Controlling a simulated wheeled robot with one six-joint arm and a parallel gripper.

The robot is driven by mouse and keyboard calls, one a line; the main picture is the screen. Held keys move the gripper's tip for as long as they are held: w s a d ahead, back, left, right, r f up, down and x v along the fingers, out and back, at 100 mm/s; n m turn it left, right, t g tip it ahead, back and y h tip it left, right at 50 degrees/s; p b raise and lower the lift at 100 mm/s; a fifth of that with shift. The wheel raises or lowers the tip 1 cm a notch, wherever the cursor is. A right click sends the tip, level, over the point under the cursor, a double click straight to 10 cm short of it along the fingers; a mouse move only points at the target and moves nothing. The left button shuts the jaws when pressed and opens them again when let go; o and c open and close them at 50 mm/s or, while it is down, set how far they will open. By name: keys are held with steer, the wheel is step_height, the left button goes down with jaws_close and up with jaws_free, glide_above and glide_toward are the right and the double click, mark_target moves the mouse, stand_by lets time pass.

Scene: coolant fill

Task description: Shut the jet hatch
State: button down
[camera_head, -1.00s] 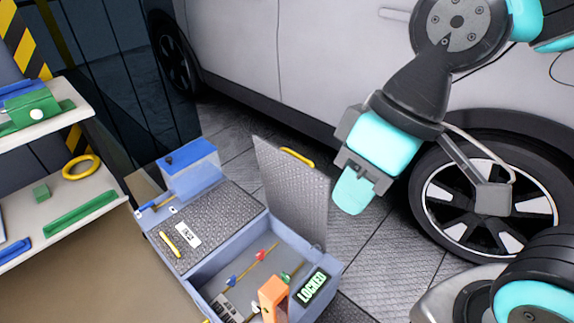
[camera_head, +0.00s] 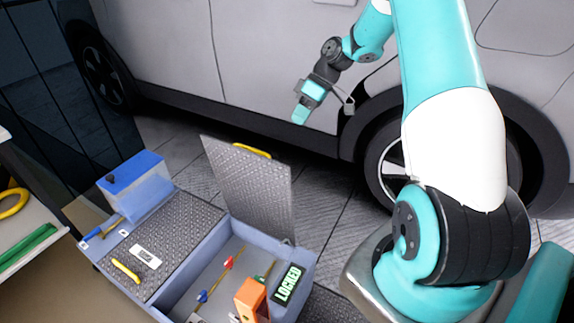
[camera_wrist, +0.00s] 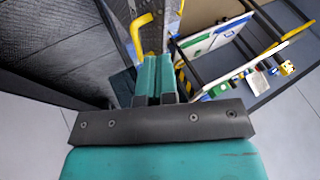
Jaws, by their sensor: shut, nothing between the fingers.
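The hatch (camera_head: 250,190), a grey tread-plate lid with a yellow handle (camera_head: 252,151) on its top edge, stands open and upright on the blue-grey box. My gripper (camera_head: 300,115) is beyond the lid, up and to the right of its handle in the head view, apart from it. Its teal fingers (camera_wrist: 155,75) are together and empty in the wrist view. A yellow handle (camera_wrist: 141,35) shows just beyond the fingertips there. The box's left lid (camera_head: 170,235) lies flat, with a label and a yellow handle.
A green LOCKED display (camera_head: 288,284) and an orange block (camera_head: 251,300) are in the open compartment, with rods and coloured knobs. A blue-topped container (camera_head: 135,185) stands at the back left. The white car (camera_head: 250,60) is behind; tiled floor lies between.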

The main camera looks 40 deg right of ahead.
steer(key=d+f, duration=0.3)
steer(key=d, duration=0.1)
steer(key=s+a+r+p+x, duration=0.1)
steer(key=a+x, duration=0.1)
steer(key=x, duration=1)
steer(key=shift+s+a+t, duration=0.3)
steer(key=shift+s, duration=0.1)
steer(key=shift+s, duration=0.1)
